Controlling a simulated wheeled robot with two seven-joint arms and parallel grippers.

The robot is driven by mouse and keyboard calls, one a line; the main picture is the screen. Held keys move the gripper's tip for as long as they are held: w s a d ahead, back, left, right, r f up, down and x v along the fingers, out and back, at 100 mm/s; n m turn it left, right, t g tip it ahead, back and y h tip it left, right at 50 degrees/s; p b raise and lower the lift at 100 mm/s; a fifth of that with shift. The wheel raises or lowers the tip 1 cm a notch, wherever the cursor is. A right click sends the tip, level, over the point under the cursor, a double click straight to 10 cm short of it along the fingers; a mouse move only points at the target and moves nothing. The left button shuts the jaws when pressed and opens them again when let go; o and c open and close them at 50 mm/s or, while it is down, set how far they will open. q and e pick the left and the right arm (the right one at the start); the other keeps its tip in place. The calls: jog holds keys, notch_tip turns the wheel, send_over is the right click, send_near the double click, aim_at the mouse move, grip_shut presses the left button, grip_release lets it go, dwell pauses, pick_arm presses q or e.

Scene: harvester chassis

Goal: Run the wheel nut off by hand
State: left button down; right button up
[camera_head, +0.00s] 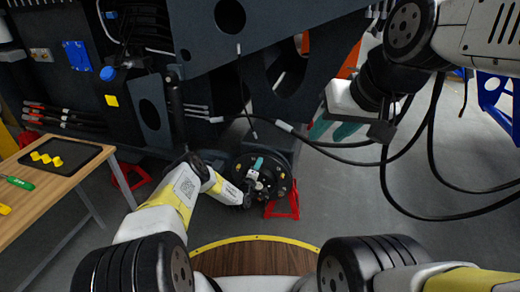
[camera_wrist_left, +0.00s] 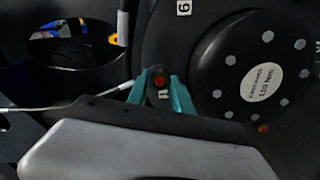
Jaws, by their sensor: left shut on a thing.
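The wheel hub (camera_head: 277,188) is a round black disc low in the middle of the head view. In the left wrist view its dark centre cap (camera_wrist_left: 232,68) carries a white torque label and a ring of grey spots. My left gripper (camera_head: 257,172) is at the hub face. Its teal fingers (camera_wrist_left: 163,95) are shut on a small dark wheel nut with a red centre (camera_wrist_left: 160,82), beside the cap. The nut's seat is partly hidden by the fingers. My right gripper (camera_head: 334,130) hangs empty at the right, away from the hub, with its teal fingers apart.
A red stand (camera_head: 284,204) is below the hub. The dark chassis (camera_head: 235,40) spans above. A wooden bench (camera_head: 50,190) at the left holds a black tray (camera_head: 80,148) with yellow pieces and a green-handled tool (camera_head: 18,183). Cables loop below my right arm.

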pick_arm(q)
jog(key=n, duration=0.5)
jog(key=shift+s+f+n, duration=0.1)
jog(key=shift+s+n, duration=0.05)
jog(key=shift+n, duration=0.15)
jog(key=n, duration=0.6)
jog(key=c, duration=1.1)
grip_release()
jog(key=shift+c, duration=0.9)
jog(key=shift+s+a, duration=0.1)
jog(key=shift+v, duration=1)
